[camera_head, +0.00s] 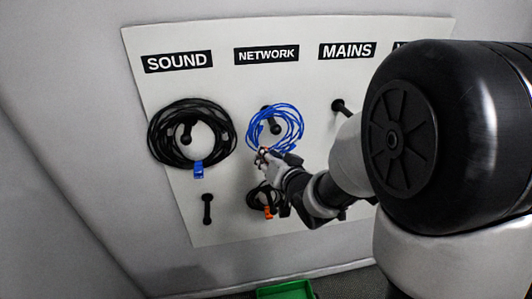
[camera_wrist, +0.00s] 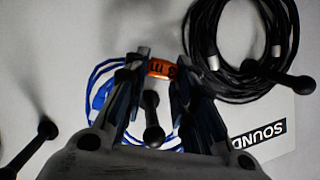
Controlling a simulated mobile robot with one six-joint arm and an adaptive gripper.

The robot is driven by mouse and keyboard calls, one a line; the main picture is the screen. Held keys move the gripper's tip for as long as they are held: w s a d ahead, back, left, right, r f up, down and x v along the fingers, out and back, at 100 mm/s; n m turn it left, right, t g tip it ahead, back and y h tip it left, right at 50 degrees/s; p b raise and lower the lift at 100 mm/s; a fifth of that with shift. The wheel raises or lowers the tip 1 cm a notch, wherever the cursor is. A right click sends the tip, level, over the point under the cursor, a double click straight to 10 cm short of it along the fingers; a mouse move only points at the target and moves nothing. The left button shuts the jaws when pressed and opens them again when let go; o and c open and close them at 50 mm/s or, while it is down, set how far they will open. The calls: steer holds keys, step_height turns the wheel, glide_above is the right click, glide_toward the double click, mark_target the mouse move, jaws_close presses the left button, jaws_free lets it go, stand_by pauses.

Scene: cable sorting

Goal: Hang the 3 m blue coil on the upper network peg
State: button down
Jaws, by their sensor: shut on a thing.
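The blue coil (camera_head: 299,127) is in front of the board under the NETWORK label, its loop around the upper network peg (camera_head: 274,126) as seen in the head view. I cannot tell whether its weight rests on the peg. My gripper (camera_head: 265,155) is shut on the coil's lower edge. In the wrist view the coil (camera_wrist: 96,80) shows behind my gripper fingers (camera_wrist: 158,75), with an orange tag (camera_wrist: 161,68) reading "3 m" between them. The peg's round end (camera_wrist: 150,99) shows inside the loop there. My fingers hide part of the coil.
A thick black coil (camera_head: 160,137) with a blue tag hangs on the upper SOUND peg, close to the left. A small black coil (camera_head: 254,197) with an orange tag hangs below on the lower network peg. The upper MAINS peg (camera_head: 338,105) looks bare. A green bin (camera_head: 285,290) stands below.

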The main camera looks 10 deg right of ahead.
steer(key=shift+w+f+p, duration=0.15)
steer(key=shift+w+f, duration=0.05)
steer(key=shift+w, duration=1.15)
steer(key=shift+w+f+p, duration=0.15)
steer(key=shift+w, duration=1.2)
steer(key=shift+w+f+b, duration=0.2)
steer(key=shift+f+b, duration=1)
steer(key=c, duration=1.2)
jaws_free()
steer(key=shift+c, duration=0.2)
steer(key=v, duration=0.7)
steer(key=shift+s+d, duration=0.2)
steer(key=shift+s, duration=0.15)
